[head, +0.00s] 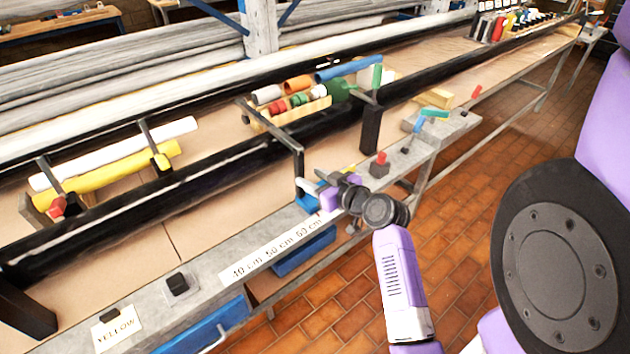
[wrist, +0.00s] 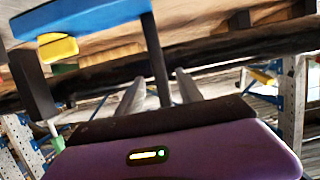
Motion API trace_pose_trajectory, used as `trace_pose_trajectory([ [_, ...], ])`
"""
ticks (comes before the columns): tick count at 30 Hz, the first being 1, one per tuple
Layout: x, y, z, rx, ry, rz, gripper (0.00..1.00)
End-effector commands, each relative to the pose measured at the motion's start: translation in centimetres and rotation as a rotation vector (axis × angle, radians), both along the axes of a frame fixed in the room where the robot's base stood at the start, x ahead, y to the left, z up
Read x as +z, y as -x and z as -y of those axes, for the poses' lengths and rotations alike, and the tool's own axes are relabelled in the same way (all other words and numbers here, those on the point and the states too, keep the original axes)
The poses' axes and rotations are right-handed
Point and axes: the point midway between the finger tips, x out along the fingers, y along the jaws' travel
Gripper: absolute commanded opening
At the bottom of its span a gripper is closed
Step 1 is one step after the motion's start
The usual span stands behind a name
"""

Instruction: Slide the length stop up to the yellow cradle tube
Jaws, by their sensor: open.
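The yellow tube (head: 110,172) lies in the cradle on the left part of the bench, in front of a white tube (head: 115,153). Dark uprights cross both tubes. A dark bracket (head: 280,130) reaches over the black rail, right of the tubes and clearly apart from the yellow one; it may be the length stop, but I cannot tell surely. My gripper (head: 318,190) is open at the bench's front edge, just below this bracket. In the wrist view a blue bar (wrist: 80,33), a yellow block (wrist: 58,47) and a dark post (wrist: 156,60) are close by; contact is unclear.
A wooden tray (head: 290,114) of coloured pieces sits behind the rail. A red-topped block (head: 380,163) stands right of my gripper. A black block (head: 178,284), a length label (head: 270,250) and a YELLOW label (head: 117,330) are along the front ledge. The brick floor (head: 470,210) in front is clear.

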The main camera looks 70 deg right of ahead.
Motion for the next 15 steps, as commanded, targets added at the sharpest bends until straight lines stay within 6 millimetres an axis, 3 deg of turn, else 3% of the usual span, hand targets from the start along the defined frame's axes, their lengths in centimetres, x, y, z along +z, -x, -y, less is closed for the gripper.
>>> trace_pose_trajectory([
  [15,-1.4,-3.8,2.4,-0.001,0.001,-0.001,0.44],
])
